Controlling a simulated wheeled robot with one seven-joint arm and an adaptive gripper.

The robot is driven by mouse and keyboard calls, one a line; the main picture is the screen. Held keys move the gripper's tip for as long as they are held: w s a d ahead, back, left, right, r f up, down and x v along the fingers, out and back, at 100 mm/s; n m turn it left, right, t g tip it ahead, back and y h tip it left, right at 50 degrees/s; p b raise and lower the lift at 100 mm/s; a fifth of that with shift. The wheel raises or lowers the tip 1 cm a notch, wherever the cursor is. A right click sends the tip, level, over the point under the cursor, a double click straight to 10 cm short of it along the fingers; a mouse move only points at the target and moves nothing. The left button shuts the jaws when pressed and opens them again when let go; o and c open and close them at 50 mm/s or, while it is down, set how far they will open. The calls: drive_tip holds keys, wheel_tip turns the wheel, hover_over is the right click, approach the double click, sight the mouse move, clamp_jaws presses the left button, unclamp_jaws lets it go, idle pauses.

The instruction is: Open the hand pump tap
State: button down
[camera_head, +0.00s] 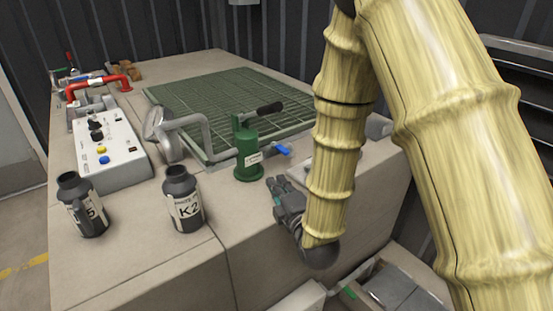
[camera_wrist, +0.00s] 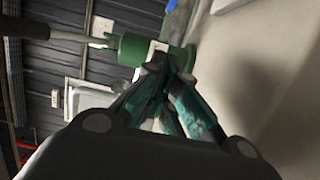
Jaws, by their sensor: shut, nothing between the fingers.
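The green hand pump (camera_head: 248,152) stands upright on the beige counter, with a black lever handle (camera_head: 268,109) at its top and a grey bent pipe to its left. A small blue tap handle (camera_head: 281,149) sticks out to the right of the pump. My gripper (camera_head: 272,186) is just in front of the pump, below and apart from the blue tap in the head view. In the wrist view the pump (camera_wrist: 135,50) lies sideways beyond my gripper's fingers (camera_wrist: 165,68), which are together and empty. A blue patch, likely the tap, shows at the top edge there.
Two dark bottles (camera_head: 184,200) (camera_head: 81,205) stand at the front left. A control box (camera_head: 108,150) with knobs and buttons is behind them. A green grid mat (camera_head: 215,95) covers the counter behind the pump. Red pipework (camera_head: 98,82) is at the back left.

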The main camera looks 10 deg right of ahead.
sight(280, 148)
drive_tip(key=p+x, duration=0.1)
drive_tip(key=x, duration=0.8)
drive_tip(key=shift+w, duration=0.2)
drive_tip(key=shift+w+d, duration=0.9)
drive_tip(key=shift+w, duration=0.05)
drive_tip(key=shift+w+d, duration=0.4)
drive_tip(key=shift+d, duration=0.3)
drive_tip(key=shift+y, duration=0.3)
drive_tip(key=shift+d+n, duration=0.2)
drive_tip(key=shift+n, duration=0.1)
drive_tip(key=shift+y, duration=0.3)
